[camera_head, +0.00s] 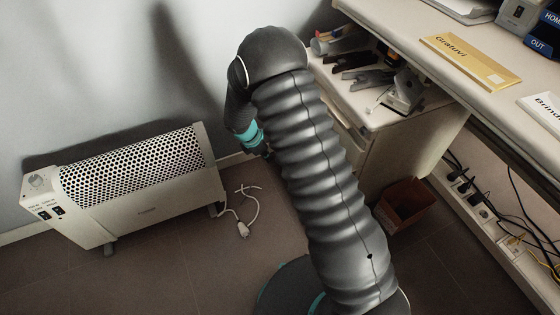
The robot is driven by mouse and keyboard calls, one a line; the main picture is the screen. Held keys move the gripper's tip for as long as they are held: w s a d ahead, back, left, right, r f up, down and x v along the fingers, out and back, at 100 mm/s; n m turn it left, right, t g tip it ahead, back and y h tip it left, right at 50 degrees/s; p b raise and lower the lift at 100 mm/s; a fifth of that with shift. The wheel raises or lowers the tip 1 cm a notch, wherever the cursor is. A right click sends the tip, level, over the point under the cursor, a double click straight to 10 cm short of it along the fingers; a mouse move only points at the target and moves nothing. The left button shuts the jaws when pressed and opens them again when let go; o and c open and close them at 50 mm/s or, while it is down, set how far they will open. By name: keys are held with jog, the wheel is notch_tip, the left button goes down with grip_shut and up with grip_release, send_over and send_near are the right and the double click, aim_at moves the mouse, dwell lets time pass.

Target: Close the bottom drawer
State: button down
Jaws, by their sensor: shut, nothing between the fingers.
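A pale drawer cabinet (412,148) stands under the desk, right of my arm. Its side panel and cluttered top show. Only a narrow strip of its front shows near the top, beside my arm. The bottom drawer is hidden behind my arm, so I cannot tell how far it stands open. My grey ribbed arm rises through the middle of the view, bends at the top and comes down on the left to a teal-ringed wrist.
A white heater (130,185) stands by the wall at left, its white cable (243,212) on the floor. A brown bin (404,205) sits beside the cabinet. The desk (420,25) overhangs at right, with power strips and cables (480,195) below. Floor at lower left is clear.

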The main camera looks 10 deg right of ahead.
jog(key=w+d+f, duration=0.2)
jog(key=d+f, duration=0.5)
jog(key=f, duration=0.2)
jog(key=shift+d, duration=0.15)
jog(key=shift+w+b, duration=0.2)
jog(key=shift+b, duration=0.1)
